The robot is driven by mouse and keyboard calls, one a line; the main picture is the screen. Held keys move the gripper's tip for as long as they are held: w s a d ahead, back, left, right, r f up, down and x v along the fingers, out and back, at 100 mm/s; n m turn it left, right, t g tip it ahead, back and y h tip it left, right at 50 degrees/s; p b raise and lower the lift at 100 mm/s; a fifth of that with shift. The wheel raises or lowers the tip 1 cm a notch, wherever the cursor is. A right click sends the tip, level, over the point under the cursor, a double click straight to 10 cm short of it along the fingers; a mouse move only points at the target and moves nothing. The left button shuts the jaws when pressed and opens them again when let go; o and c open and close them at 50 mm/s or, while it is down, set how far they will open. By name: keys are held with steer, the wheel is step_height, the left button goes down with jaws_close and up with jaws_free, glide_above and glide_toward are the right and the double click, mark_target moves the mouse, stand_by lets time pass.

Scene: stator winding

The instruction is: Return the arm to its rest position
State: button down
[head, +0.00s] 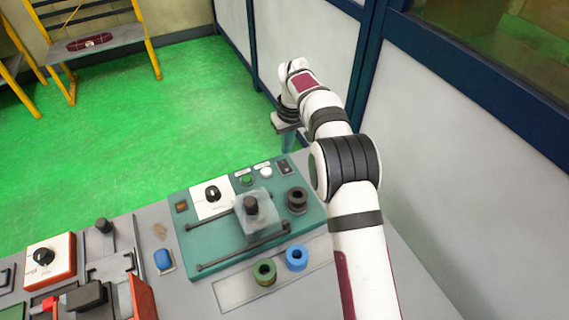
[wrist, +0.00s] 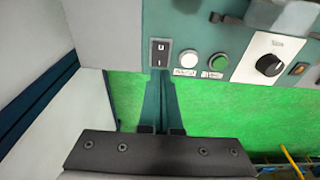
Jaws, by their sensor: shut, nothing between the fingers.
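My white arm with black joint bands rises from the lower right in the head view and bends at its top. My gripper (head: 289,138) points down beyond the far right edge of the teal winding machine (head: 222,254). In the wrist view, the two slim dark teal fingers of my gripper (wrist: 163,88) are together with nothing held. Their tips are near the machine's black rocker switch (wrist: 160,52), with green floor below. I cannot tell the exact height of the tips. No marker of the rest position shows.
The machine carries a clear block (head: 258,218), a dark spool (head: 297,199) and a dial. Green (head: 264,272) and blue (head: 296,257) rings sit on a grey strip in front. A panelled wall (head: 440,170) stands close on the right. Open green floor (head: 130,130) lies left.

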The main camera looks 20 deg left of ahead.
steer(key=s+d+r+m, duration=0.7)
steer(key=s+d+r, duration=0.6)
steer(key=d, duration=0.3)
steer(key=s+d+f+m, duration=0.1)
steer(key=s+d+m, duration=0.1)
steer(key=s, duration=0.6)
steer(key=s+d+m+g, duration=0.1)
steer(key=s+d+m, duration=0.2)
steer(key=s, duration=0.5)
steer(key=s+d+f+m, duration=0.1)
steer(key=s+d, duration=0.3)
steer(key=s, duration=0.4)
steer(key=shift+s+f+m+y, duration=0.2)
steer(key=shift+f+m+y, duration=0.1)
steer(key=shift+m, duration=0.5)
